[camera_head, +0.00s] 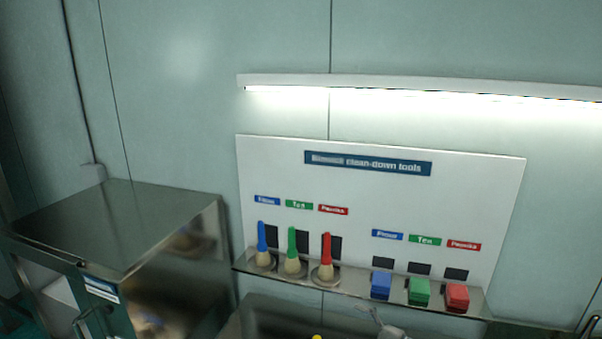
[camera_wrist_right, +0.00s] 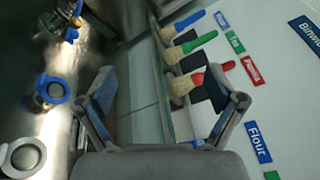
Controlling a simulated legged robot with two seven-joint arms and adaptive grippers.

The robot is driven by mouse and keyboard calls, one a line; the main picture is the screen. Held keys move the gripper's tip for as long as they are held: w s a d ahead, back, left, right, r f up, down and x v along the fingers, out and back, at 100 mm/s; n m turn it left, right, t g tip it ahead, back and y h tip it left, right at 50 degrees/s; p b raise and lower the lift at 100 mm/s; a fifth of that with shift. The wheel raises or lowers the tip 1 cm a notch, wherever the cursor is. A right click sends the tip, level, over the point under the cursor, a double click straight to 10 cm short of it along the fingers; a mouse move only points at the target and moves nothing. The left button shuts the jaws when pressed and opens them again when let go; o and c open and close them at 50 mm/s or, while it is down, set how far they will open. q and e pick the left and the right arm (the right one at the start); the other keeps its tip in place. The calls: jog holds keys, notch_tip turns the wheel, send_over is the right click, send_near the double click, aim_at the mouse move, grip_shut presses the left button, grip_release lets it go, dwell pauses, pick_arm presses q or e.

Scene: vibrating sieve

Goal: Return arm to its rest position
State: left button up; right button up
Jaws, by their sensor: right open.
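My right gripper (camera_wrist_right: 168,92) is open in the right wrist view, with its two grey fingers spread and nothing between the tips. Beyond it are the blue brush (camera_wrist_right: 190,20), the green brush (camera_wrist_right: 198,42) and the red brush (camera_wrist_right: 185,86), which the right finger partly overlaps. In the head view, a small grey shape at the bottom edge may be part of this gripper, but I cannot tell. My left gripper is not in view.
A tool board (camera_head: 330,180) with a steel shelf (camera_head: 340,284) holds brushes at left and blue, green (camera_head: 419,292) and red blocks at right. A steel cabinet (camera_head: 120,220) stands at left. Blue-rimmed round items (camera_wrist_right: 53,90) lie on steel in the wrist view.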

jog(key=s+d+f+n+h, duration=0.3)
jog(key=s+f+n+h, duration=0.2)
jog(key=s+f+n, duration=0.2)
jog(key=s+d+f+n+h, duration=0.3)
jog(key=s+f+n+h, duration=0.2)
jog(key=s+f+n, duration=0.2)
jog(key=s+d+f+n+h, duration=0.3)
jog(key=s+f+n+h, duration=0.2)
jog(key=s+f, duration=0.5)
jog(key=shift+s+d+f+n+g+h, duration=0.1)
jog(key=shift+d+f+n+g+h, duration=0.1)
jog(key=shift+n, duration=0.4)
jog(key=shift+d+f+n+g+h, duration=0.1)
jog(key=shift+d+f+n+h, duration=0.1)
jog(key=shift+n, duration=0.4)
jog(key=s+a+f+m+g+y, duration=0.1)
jog(key=s+a+f+m+g, duration=0.15)
jog(key=s, duration=0.45)
jog(key=s+a+f+m+g+y, duration=0.1)
jog(key=s+f+m+g, duration=0.25)
jog(key=s, duration=0.45)
notch_tip(320, 180, down, 28)
jog(key=s+g+b, duration=0.2)
jog(key=b, duration=0.1)
jog(key=s+d+f+b, duration=0.1)
jog(key=s+d+f, duration=0.2)
jog(key=s+f, duration=1.5)
jog(key=shift+f+n+g+b, duration=0.15)
jog(key=shift+n+g+b, duration=0.15)
jog(key=shift+g+b, duration=0.1)
